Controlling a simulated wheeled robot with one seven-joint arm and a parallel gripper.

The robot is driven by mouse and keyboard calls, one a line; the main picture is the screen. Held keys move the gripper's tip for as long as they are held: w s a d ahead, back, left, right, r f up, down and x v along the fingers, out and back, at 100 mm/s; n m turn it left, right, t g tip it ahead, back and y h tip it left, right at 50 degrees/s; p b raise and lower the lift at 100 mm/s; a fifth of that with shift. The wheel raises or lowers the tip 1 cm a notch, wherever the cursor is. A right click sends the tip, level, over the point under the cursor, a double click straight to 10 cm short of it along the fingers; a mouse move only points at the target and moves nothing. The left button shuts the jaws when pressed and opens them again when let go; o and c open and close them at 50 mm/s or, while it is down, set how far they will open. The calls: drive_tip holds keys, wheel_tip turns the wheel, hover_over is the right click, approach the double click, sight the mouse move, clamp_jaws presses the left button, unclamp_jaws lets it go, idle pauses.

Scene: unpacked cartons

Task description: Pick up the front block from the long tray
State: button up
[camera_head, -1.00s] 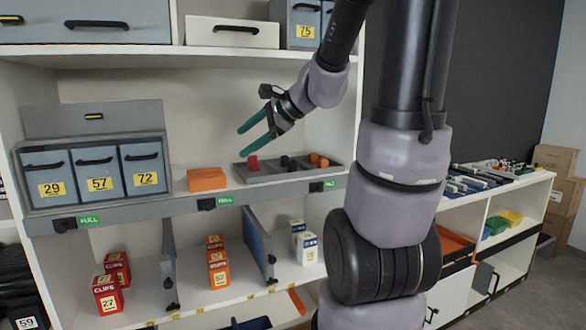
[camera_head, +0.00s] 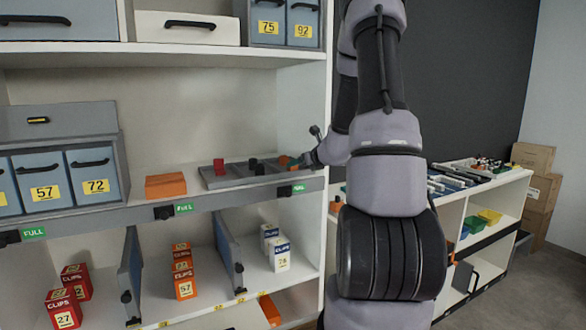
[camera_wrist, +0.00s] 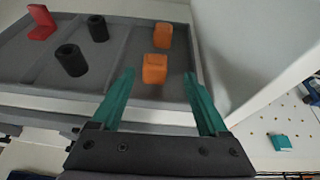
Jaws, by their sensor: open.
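The long grey tray (camera_head: 232,180) lies on the shelf, and its corner fills the wrist view (camera_wrist: 112,85). Two orange blocks stand in its end compartment. The front orange block (camera_wrist: 154,68) is nearer my gripper, and the other orange block (camera_wrist: 162,36) is behind it. My gripper (camera_wrist: 159,76) is open and empty, its teal fingers pointing at the tray. The front block shows between the fingertips, a little beyond them; I cannot tell any contact. In the head view my gripper (camera_head: 296,162) is at the tray's right end, partly covering the orange blocks (camera_head: 284,160).
Two black cylinders (camera_wrist: 71,60) (camera_wrist: 97,28) and a red piece (camera_wrist: 41,22) stand in the other compartments. A white shelf side wall (camera_wrist: 245,50) rises close on the right. An orange box (camera_head: 165,186) lies left of the tray. Another shelf is above.

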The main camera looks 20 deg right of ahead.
drive_tip(key=x, duration=0.5)
drive_tip(key=shift+w+a, duration=0.1)
drive_tip(key=shift+a, duration=0.3)
clamp_jaws()
